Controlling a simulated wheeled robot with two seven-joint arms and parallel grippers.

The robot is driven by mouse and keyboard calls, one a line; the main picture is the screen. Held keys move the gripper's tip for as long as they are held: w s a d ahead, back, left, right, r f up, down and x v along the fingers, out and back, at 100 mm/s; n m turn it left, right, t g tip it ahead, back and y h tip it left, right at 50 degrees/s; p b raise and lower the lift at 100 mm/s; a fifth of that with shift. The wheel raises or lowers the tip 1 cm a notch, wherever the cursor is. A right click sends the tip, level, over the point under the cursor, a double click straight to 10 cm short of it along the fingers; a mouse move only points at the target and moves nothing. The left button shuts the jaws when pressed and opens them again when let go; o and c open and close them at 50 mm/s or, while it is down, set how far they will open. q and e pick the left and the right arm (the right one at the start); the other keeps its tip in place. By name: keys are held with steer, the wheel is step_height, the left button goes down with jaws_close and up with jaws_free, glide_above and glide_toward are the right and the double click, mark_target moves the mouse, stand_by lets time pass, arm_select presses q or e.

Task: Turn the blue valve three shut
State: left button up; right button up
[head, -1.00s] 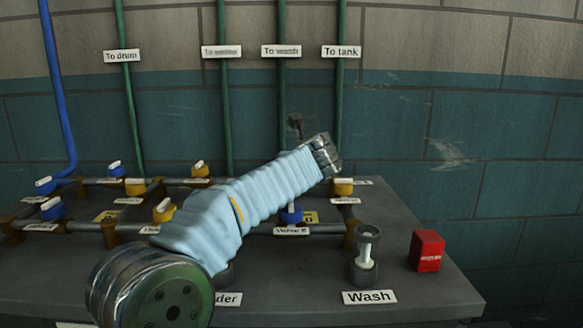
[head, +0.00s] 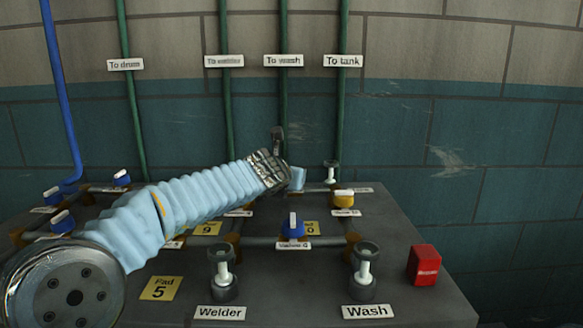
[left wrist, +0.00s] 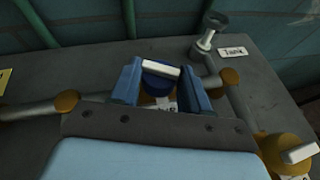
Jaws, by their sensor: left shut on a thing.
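My left gripper (left wrist: 163,92) is shut on a blue valve (left wrist: 158,84) with a white bar handle (left wrist: 161,68). Its blue fingers stand on either side of the valve. The bar slants down to the right in the left wrist view, at an angle to the pipe. The label below it is mostly hidden, so I cannot read its number. In the head view my left gripper (head: 297,179) reaches to the back pipe row, and its hand hides that valve. Another blue valve (head: 293,228) stands on the front row. My right gripper is not in view.
Yellow valves (head: 344,199) and more blue valves (head: 62,222) sit along the grey pipes. Glass-and-metal fittings labelled Welder (head: 222,275) and Wash (head: 364,272) stand at the front. A red block (head: 424,265) is at the right. A fitting labelled Tank (left wrist: 208,37) is behind the gripped valve.

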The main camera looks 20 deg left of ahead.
arm_select(q)
steer(key=shift+a+m+h, duration=0.25)
steer(key=shift+m+h, duration=0.45)
steer(key=shift+h, duration=0.2)
steer(key=shift+a+f+m+h, duration=0.1)
steer(key=shift+a+m+h, duration=0.05)
steer(key=shift+m+h, duration=0.6)
steer(key=shift+m+g+h, duration=1)
steer(key=shift+m+h, duration=0.65)
steer(key=shift+h, duration=0.4)
steer(key=o, duration=1)
